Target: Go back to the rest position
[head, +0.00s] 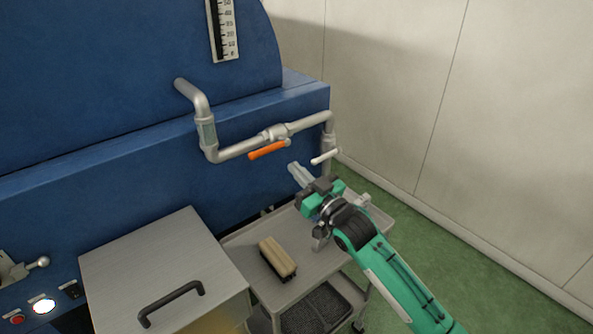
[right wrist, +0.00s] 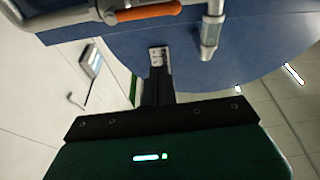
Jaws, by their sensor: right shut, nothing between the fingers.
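My right gripper (head: 298,174) is shut and empty. Its arm comes in from the lower right, and the fingers point up and left toward the blue machine, below the orange lever (head: 268,150) and left of the white lever (head: 325,156). It appears apart from both. In the right wrist view the closed fingers (right wrist: 158,60) stand in front of the blue machine, below the orange lever (right wrist: 150,12). My left gripper is not in view.
The blue machine (head: 130,180) carries a grey pipe (head: 240,150). Below my right gripper is a grey trolley (head: 312,262) with a wooden-backed brush (head: 277,258). A steel box (head: 150,260) with a black handle stands left. Green floor (head: 480,245) is clear at right, before a pale wall.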

